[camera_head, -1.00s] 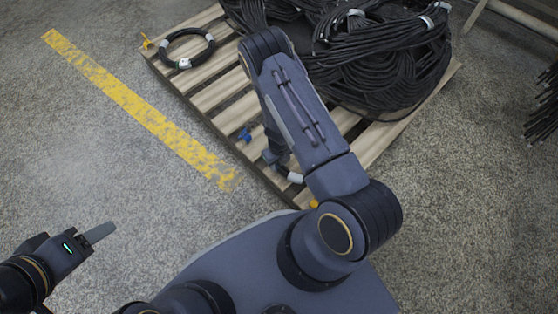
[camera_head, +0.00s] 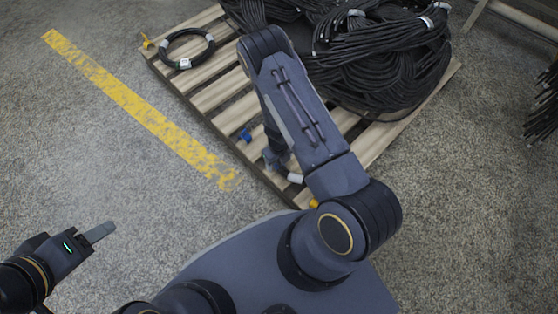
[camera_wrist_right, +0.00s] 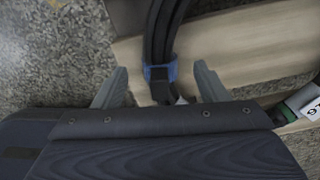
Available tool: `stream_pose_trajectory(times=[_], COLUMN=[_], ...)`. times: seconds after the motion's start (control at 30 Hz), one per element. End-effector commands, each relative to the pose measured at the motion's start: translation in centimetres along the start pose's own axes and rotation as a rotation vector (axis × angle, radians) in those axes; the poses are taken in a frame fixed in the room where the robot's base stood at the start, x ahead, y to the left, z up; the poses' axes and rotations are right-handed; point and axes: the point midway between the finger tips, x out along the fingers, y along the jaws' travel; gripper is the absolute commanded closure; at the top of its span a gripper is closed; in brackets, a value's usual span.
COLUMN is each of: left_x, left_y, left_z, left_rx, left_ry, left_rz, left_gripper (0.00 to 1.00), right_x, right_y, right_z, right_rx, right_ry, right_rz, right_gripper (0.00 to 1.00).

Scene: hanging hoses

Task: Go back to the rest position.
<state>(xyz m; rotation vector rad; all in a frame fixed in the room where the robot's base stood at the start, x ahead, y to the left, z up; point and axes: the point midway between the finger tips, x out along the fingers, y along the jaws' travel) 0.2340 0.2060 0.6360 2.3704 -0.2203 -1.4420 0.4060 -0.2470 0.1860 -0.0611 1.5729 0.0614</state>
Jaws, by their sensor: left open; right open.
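My left gripper (camera_head: 100,232) is at the lower left of the head view, above bare floor, with nothing in it. My right arm reaches over the pallet in the head view and largely hides the right gripper. In the right wrist view, the right gripper (camera_wrist_right: 160,78) has its fingers apart. A black hose with a blue band (camera_wrist_right: 160,73) lies between the fingers, with space on both sides. I cannot tell how far below the fingertips the hose lies.
A wooden pallet (camera_head: 228,88) holds a large pile of black hoses (camera_head: 385,65) and a small hose coil (camera_head: 187,48). A yellow floor line (camera_head: 125,98) runs at left. Dark rods (camera_head: 548,105) stand at the right edge.

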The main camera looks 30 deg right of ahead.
Motion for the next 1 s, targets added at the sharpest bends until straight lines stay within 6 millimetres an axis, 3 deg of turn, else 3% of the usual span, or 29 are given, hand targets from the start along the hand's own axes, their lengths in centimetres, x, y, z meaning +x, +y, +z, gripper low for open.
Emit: stream_pose_trajectory(times=[0.33, 0.67, 0.77, 0.87, 1.0], left_x=[-2.7, -2.8, -2.8, -2.9, -2.8], left_y=[1.2, 1.3, 1.3, 1.3, 1.3], left_z=[-1.4, -1.4, -1.4, -1.4, -1.4], left_rx=[0.000, 0.000, 0.000, 0.000, 0.000], left_ry=[0.000, 0.000, 0.000, 0.000, 0.000], left_rz=[0.000, 0.000, 0.000, 0.000, 0.000], left_gripper=[0.46, 0.46, 0.46, 0.46, 0.46], right_x=[-6.1, -7.0, -8.1, -11.0, -17.8], right_y=[0.0, 0.0, 0.3, 1.0, 2.6], right_z=[0.1, 0.0, 0.6, 1.8, 3.4], right_rx=[-0.001, -0.002, -0.034, -0.134, -0.389], right_ry=[-0.002, -0.001, -0.018, -0.063, -0.182], right_rz=[-0.002, 0.001, 0.023, 0.078, 0.176], right_gripper=[0.34, 0.34, 0.34, 0.34, 0.34])
